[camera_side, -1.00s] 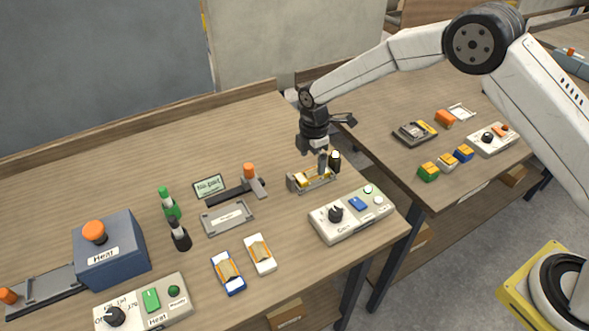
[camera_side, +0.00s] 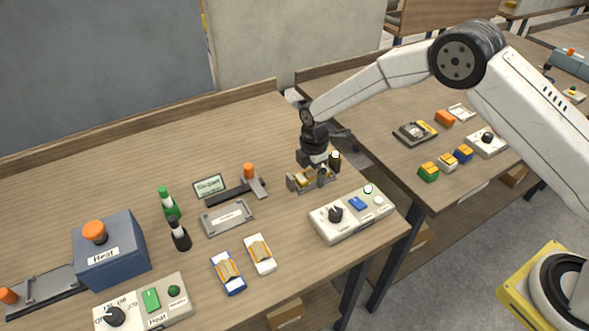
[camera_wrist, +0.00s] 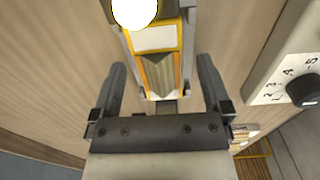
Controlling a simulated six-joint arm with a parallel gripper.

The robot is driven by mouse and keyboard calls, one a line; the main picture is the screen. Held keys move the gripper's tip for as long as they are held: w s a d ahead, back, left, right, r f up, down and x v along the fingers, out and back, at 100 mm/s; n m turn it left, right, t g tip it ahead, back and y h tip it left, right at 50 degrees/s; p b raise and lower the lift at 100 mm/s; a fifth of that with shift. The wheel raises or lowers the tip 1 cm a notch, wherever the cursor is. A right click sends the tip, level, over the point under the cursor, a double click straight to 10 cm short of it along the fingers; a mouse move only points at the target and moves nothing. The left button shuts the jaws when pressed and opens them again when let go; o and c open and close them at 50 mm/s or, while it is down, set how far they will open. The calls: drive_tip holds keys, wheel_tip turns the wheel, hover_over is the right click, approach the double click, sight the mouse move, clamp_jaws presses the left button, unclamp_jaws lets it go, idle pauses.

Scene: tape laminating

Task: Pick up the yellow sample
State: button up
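The yellow sample (camera_side: 299,181) lies in a small grey holder (camera_side: 293,188) near the right end of the main table. In the wrist view the sample (camera_wrist: 141,40) is a yellow-edged strip with a white patch and a brown-grey middle. My gripper (camera_side: 322,180) is low over the holder in the side view and hides part of the sample. In the wrist view my gripper (camera_wrist: 162,72) has its two dark fingers wide apart, one on each side of the sample's near end, with gaps on both sides. Whether the fingertips reach down to the sample's height is unclear.
A dark post with a lit white lamp (camera_side: 336,156) stands right behind the holder. A white control box with a knob (camera_side: 350,214) is just in front. Left of the holder are an orange-handled tool (camera_side: 249,171) and a grey tray (camera_side: 227,217).

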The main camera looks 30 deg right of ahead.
clamp_jaws()
drive_tip(key=shift+r, duration=0.2)
drive_tip(key=shift+r, duration=0.5)
wheel_tip(320, 180, up, 2)
drive_tip(key=s+d+r, duration=0.2)
drive_tip(key=s+r, duration=0.7)
drive_tip(key=s, duration=0.4)
drive_tip(key=shift+s+d+r, duration=0.3)
drive_tip(key=shift+s+d, duration=0.05)
